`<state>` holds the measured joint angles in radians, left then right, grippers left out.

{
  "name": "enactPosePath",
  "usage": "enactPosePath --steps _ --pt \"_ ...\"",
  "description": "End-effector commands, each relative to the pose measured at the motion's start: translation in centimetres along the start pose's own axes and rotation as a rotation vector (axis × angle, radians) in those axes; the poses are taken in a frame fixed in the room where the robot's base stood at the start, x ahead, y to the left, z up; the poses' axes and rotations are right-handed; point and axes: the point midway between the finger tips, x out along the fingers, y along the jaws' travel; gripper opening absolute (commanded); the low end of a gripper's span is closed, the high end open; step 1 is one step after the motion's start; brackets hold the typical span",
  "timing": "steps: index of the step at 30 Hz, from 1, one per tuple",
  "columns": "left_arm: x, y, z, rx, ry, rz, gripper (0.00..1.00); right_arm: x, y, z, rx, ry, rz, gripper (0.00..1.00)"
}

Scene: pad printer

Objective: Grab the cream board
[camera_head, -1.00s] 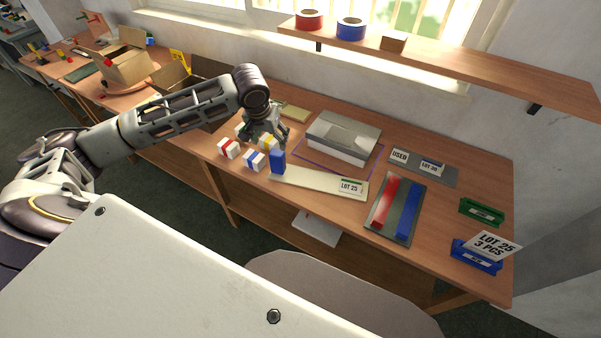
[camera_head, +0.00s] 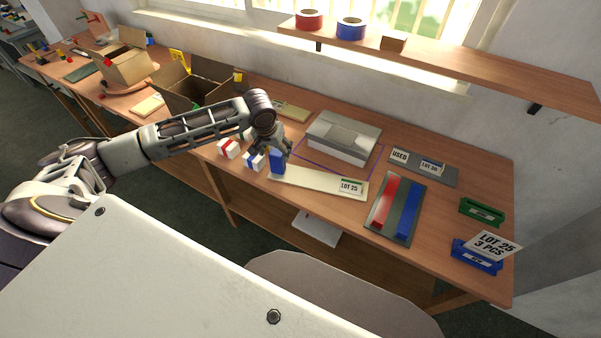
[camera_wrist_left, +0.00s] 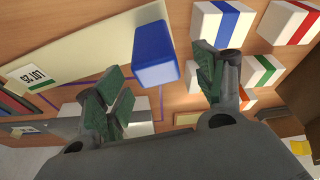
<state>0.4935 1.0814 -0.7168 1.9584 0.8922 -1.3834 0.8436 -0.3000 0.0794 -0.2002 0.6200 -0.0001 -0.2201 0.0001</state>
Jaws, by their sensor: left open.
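The cream board (camera_head: 315,183) lies flat on the bench, long and thin, with a LOT 25 label (camera_head: 350,187) at its right end. It also shows at the upper left of the left wrist view (camera_wrist_left: 95,42). A blue block (camera_head: 277,164) stands at its left end; I cannot tell whether it rests on the board. My left gripper (camera_head: 278,149) is open just behind the blue block, above the bench. In the left wrist view its spread fingers (camera_wrist_left: 162,88) hold nothing, and the blue block (camera_wrist_left: 155,55) shows beyond them. My right gripper is not in view.
Striped white blocks (camera_head: 229,148) stand left of the gripper. A grey-white box (camera_head: 343,138) stands behind the board. A grey plate with red and blue bars (camera_head: 394,208) lies to the right. An open cardboard box (camera_head: 196,93) is at the back left.

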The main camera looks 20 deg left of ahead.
Motion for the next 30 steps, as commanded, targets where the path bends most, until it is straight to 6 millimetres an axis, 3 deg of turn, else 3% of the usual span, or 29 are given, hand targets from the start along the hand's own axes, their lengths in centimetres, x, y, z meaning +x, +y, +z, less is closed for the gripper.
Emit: enactPosePath --steps 17,30 --pt "1.0 0.0 0.0 0.0 0.001 0.0 0.7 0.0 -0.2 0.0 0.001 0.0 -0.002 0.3" --pt "5.3 0.3 0.3 0.0 0.0 0.0 0.7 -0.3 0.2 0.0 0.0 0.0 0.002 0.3"
